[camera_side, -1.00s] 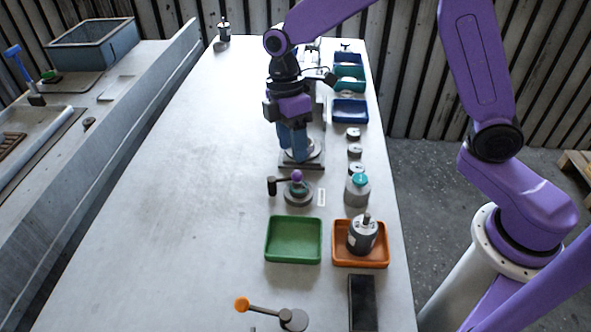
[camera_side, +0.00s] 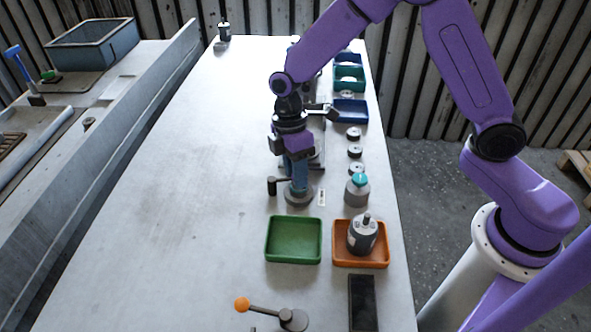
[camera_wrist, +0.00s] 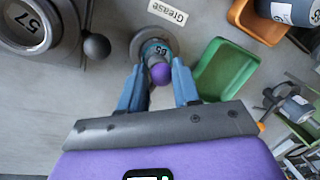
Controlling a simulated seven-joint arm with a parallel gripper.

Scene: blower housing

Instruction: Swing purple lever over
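The purple lever's ball knob (camera_wrist: 160,73) shows in the wrist view above a round grey base (camera_wrist: 154,47) with a teal part marked 65. My gripper (camera_wrist: 159,69) is open, with its two blue fingers on either side of the knob and a gap on each side. In the side view my gripper (camera_side: 298,187) points down over the lever's round base (camera_side: 300,197) and hides the purple knob. A dark upright handle (camera_side: 272,186) stands just left of the base.
A green tray (camera_side: 267,240) and an orange tray (camera_side: 383,262) holding a motor-like part (camera_side: 362,234) stand in front. An orange-knobbed lever (camera_side: 265,309) is nearer the camera.

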